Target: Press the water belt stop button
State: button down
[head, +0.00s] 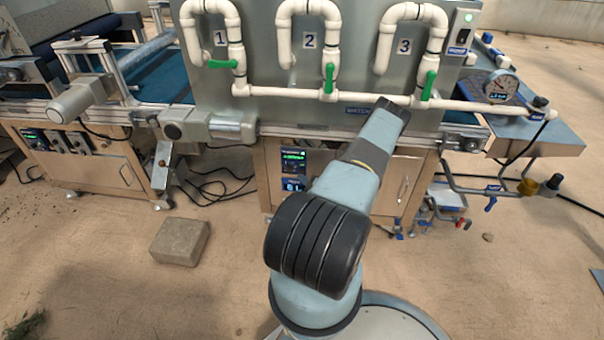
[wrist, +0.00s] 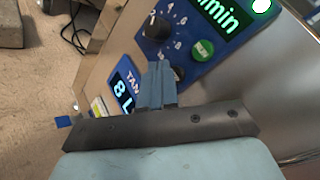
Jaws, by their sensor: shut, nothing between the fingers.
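In the wrist view a blue control panel (wrist: 176,14) carries a lit green display, a dark knob (wrist: 157,28) with a number scale and a round green button (wrist: 203,50), apparently marked RUN. My gripper (wrist: 160,68) is shut and empty, its fingertips in front of the panel's lower edge, below the knob and left of the green button. A dark round part (wrist: 179,73) shows just right of the fingertips; I cannot tell if it is the stop button or if I touch it. In the head view the panel (head: 293,160) is small and my gripper is hidden behind my arm.
A second blue panel (wrist: 124,88) with a lit display lies below the first. White pipes with green valve handles (head: 329,78) run along the machine above. A grey-brown block (head: 180,241) lies on the floor at left. Black cables (head: 213,185) lie beside the cabinet.

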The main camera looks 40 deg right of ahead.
jog(key=shift+w+d, duration=0.15)
jog(key=shift+w+d+r, duration=0.1)
jog(key=shift+d, duration=0.05)
dwell(0.4)
dwell(0.4)
jog(key=shift+s+a, duration=0.3)
jog(key=shift+a, duration=0.05)
dwell(0.4)
jog(key=s+a, duration=0.4)
jog(key=shift+a, duration=0.25)
dwell(0.3)
jog(key=shift+w, duration=0.1)
dwell(0.7)
